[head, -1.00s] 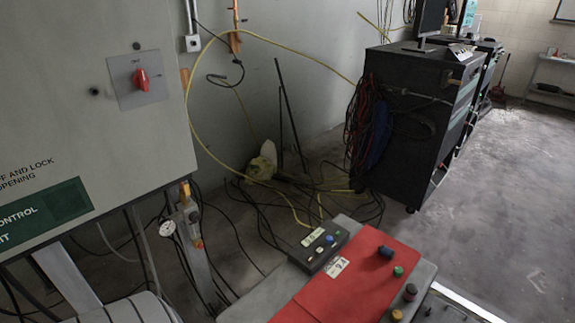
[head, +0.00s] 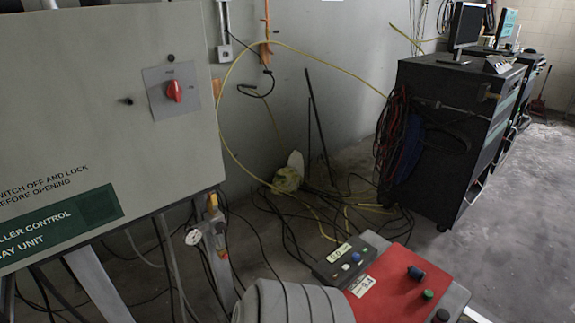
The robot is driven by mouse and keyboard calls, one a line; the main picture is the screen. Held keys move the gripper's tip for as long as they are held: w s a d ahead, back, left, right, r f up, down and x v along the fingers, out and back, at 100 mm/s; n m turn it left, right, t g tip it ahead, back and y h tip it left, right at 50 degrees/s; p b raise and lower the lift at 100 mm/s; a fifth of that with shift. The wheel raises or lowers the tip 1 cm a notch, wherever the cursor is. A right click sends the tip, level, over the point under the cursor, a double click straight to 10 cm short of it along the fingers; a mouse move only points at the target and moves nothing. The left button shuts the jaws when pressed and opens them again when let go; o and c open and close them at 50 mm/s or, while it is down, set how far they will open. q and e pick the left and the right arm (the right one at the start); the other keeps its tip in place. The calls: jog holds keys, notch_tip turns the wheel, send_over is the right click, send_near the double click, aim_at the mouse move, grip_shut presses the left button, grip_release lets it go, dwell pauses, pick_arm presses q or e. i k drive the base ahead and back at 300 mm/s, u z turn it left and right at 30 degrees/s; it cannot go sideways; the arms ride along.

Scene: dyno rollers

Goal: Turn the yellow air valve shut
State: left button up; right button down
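The yellow air valve (head: 212,203) shows as a small yellow-orange handle at the top of a grey post, just below the right edge of the grey control cabinet. It looks roughly upright; its exact setting is too small to tell. A round white pressure gauge (head: 193,237) sits just below and left of it. Neither of my grippers is in view, and nothing is seen touching the valve.
The control cabinet (head: 100,130) with a red switch (head: 174,91) fills the left. Cables (head: 285,225) lie behind the valve. Floor (head: 510,220) is clear at right.

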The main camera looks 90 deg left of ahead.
aim_at(214, 200)
jog(key=z, duration=0.2)
jog(key=k, duration=0.75)
jog(key=u, duration=1.9)
